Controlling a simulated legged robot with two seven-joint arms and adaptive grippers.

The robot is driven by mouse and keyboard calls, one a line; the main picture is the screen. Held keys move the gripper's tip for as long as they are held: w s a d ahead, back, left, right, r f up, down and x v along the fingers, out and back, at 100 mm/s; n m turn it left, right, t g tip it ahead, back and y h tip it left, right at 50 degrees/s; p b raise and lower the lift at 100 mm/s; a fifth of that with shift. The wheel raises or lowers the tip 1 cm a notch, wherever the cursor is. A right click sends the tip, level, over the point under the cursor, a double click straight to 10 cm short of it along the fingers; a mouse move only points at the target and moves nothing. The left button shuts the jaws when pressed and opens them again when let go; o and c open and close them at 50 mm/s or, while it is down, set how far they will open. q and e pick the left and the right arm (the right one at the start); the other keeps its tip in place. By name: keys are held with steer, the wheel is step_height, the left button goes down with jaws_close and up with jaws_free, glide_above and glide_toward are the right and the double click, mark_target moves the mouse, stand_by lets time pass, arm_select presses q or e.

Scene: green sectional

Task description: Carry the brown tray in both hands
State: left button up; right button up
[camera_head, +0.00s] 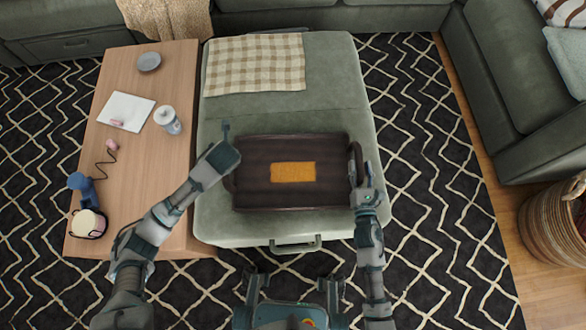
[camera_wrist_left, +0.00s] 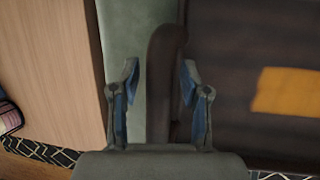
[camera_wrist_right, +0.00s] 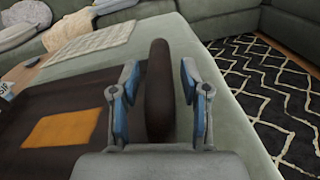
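The dark brown tray (camera_head: 255,198) lies flat on the green ottoman (camera_head: 345,85), with a raised dark handle at each short side. A flat orange rectangle (camera_head: 293,172) shows in its middle. My left gripper (camera_wrist_left: 160,90) is open, with the left handle (camera_wrist_left: 163,75) between its fingers, closer to the right finger. My right gripper (camera_wrist_right: 157,90) is open around the right handle (camera_wrist_right: 159,85), with narrow gaps on both sides. In the head view my right gripper (camera_head: 362,172) is at the tray's right edge. My left fingertips are partly hidden there by the wrist.
A wooden side surface (camera_head: 140,190) to the left holds a bottle (camera_head: 167,120), a grey bowl (camera_head: 149,62), paper and a blue lamp-like object (camera_head: 82,184). Green sofas stand behind and right; a basket (camera_head: 552,225) is at right.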

arm_select(q)
jaws_close()
arm_select(e)
jaws_close()
arm_select(q)
steer(key=shift+r, duration=0.15)
arm_select(e)
steer(key=shift+r, duration=0.15)
